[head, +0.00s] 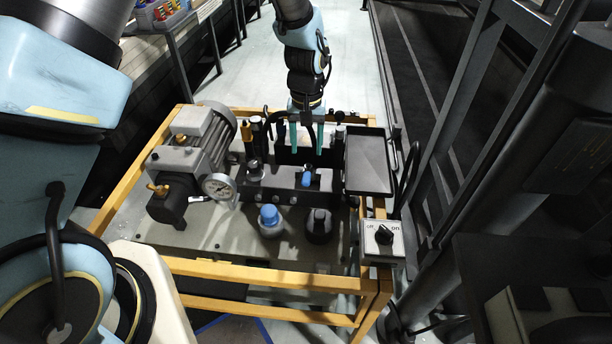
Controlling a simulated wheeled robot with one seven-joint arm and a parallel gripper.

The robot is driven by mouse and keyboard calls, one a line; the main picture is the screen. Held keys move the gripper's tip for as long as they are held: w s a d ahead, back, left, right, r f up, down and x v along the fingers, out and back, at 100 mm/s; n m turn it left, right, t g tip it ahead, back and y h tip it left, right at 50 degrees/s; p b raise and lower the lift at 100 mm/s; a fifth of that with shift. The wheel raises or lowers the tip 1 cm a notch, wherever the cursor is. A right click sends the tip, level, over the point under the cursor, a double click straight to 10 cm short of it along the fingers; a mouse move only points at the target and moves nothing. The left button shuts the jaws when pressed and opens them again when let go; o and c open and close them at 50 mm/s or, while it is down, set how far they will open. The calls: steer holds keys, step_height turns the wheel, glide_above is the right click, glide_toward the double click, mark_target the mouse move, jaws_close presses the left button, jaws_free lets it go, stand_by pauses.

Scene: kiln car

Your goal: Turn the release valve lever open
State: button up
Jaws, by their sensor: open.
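What looks like the release valve lever is a small blue handle (306,180) on the dark valve block, near the middle of the yellow-framed hydraulic unit in the head view. My gripper (306,152) points down from above and shows just behind the lever in the picture. Its two teal fingers are apart, with nothing seen held between them. The fingertips look apart from the lever, but their exact height over it cannot be told. The lever's pivot is small and hard to make out.
A motor and pump (196,150) with a pressure gauge (219,187) stand left. A blue-capped fitting (269,215) and a black knob (319,224) stand in front. A black tray (368,162) and a switch box (383,240) are at the right. Upright black fittings flank my gripper.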

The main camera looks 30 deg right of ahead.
mark_target(306, 177)
step_height(306, 177, down, 10)
steer(key=shift+r+p, duration=0.1)
steer(key=shift+p, duration=0.5)
jaws_close()
stand_by(1.2)
